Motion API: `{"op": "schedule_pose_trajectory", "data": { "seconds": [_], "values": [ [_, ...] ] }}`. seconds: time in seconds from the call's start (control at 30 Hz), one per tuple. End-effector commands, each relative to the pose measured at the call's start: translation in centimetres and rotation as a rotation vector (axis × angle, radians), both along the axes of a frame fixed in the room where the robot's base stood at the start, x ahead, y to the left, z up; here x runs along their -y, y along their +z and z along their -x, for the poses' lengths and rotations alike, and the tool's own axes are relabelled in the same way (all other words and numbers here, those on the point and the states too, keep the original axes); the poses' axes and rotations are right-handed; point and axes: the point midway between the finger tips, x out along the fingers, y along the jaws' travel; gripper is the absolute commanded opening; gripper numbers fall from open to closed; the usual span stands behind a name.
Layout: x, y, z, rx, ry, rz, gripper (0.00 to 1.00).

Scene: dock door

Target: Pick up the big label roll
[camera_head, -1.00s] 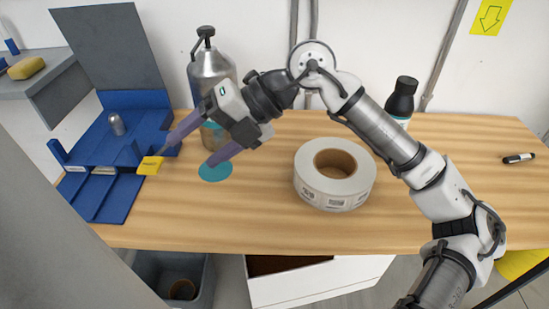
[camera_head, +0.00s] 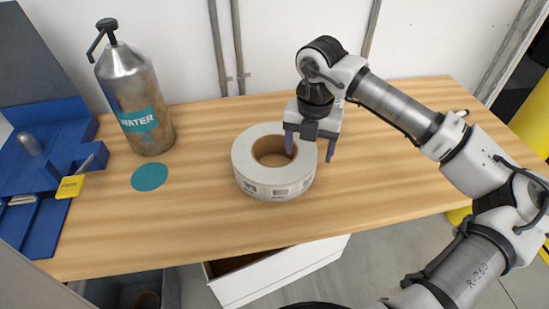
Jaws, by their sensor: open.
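The big label roll (camera_head: 258,180) lies flat on the wooden bench, a wide white ring with a brown core and printed labels on its side. My gripper (camera_head: 310,152) points down at the roll's right side and is open. Its left finger shows over the roll's opening or the far right part of its ring, and its right finger is just outside the roll's right edge. I cannot tell whether either finger touches the roll.
A metal water bottle (camera_head: 140,105) stands left of the roll, by a teal disc (camera_head: 149,177). A blue organizer (camera_head: 62,165) with a yellow tag (camera_head: 70,187) is at far left. A white open drawer (camera_head: 280,276) is below the bench (camera_head: 400,180). The bench's right side is mostly clear.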

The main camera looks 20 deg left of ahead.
Motion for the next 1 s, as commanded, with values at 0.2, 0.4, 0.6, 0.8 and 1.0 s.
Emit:
{"op": "schedule_pose_trajectory", "data": {
  "seconds": [0.2, 0.4, 0.6, 0.8, 1.0],
  "values": [
    [-0.2, -1.8, 0.2, -0.003, 0.003, -0.002, 0.71],
    [-0.3, -4.7, 0.3, -0.003, 0.001, -0.002, 0.71],
    [-0.3, -5.6, 0.2, 0.000, 0.002, -0.001, 0.71],
    [-0.3, -5.6, 0.2, 0.000, 0.002, -0.001, 0.63],
    [-0.3, -5.6, 0.2, 0.000, 0.002, -0.001, 0.37]
  ]
}}
